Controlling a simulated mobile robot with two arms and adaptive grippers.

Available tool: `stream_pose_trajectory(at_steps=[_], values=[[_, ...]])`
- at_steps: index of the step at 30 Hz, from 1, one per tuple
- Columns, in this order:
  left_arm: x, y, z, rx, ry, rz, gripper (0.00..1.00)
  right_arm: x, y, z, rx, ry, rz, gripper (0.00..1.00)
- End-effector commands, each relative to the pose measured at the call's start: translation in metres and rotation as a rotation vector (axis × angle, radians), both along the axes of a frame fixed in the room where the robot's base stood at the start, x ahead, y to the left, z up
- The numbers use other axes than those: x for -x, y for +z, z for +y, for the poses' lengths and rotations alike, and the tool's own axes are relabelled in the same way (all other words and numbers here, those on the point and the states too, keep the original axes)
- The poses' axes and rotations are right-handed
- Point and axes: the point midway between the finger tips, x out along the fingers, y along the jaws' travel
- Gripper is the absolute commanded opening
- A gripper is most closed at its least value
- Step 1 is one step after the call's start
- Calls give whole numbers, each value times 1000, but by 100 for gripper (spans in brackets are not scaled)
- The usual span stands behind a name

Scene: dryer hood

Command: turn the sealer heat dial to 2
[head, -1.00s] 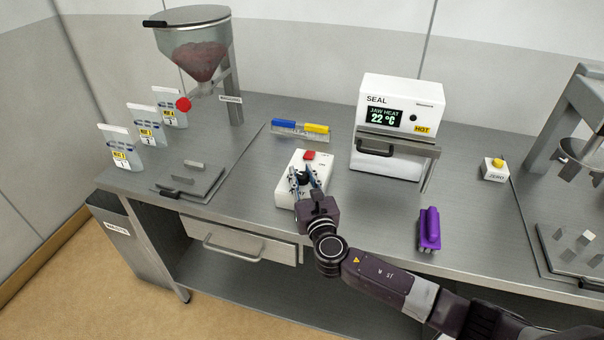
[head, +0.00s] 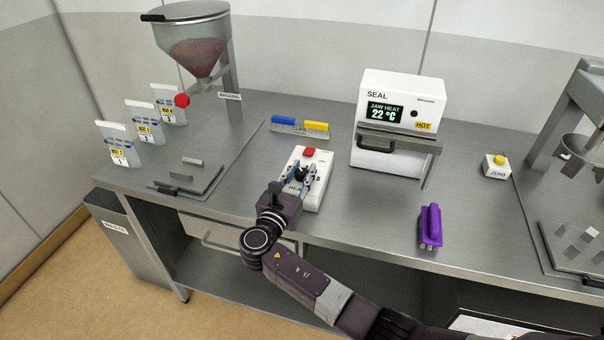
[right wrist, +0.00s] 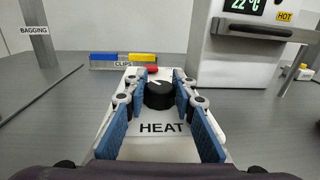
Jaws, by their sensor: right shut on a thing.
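The white heat control box (head: 314,196) stands on the steel bench, marked HEAT, with a red button (head: 309,152) at its far end. Its black round dial (right wrist: 158,96) has a white pointer mark slanting on its top in the right wrist view. My right gripper (head: 302,173) is shut on the dial, with one blue finger pad on each side of it. The fingers hide most of the numbers around the dial, so its setting is not readable. The sealer (head: 398,125) behind shows JAW HEAT 22 °C. My left gripper is not in view.
A clip rack (head: 285,131) with blue and yellow clips lies behind the box. A purple-handled tool (head: 430,227) lies to the right. A hopper (head: 195,50), pouches (head: 118,147) and a flat plate (head: 193,178) are to the left. A ZERO button box (head: 495,168) stands further right.

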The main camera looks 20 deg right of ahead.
Motion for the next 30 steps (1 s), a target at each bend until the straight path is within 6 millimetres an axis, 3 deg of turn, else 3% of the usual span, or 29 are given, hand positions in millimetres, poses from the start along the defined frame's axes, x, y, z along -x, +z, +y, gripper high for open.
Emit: stream_pose_trajectory(at_steps=[14, 15, 19, 30], values=[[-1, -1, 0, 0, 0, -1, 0, 0, 1, 0, 0, -15, -1, 0], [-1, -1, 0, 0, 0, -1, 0, 0, 1, 0, 0, -14, -1, 27], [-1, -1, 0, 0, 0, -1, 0, 0, 1, 0, 0, -14, -1, 42], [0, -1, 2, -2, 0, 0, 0, 4, 0, 4, -1, -13, -1, 43]])
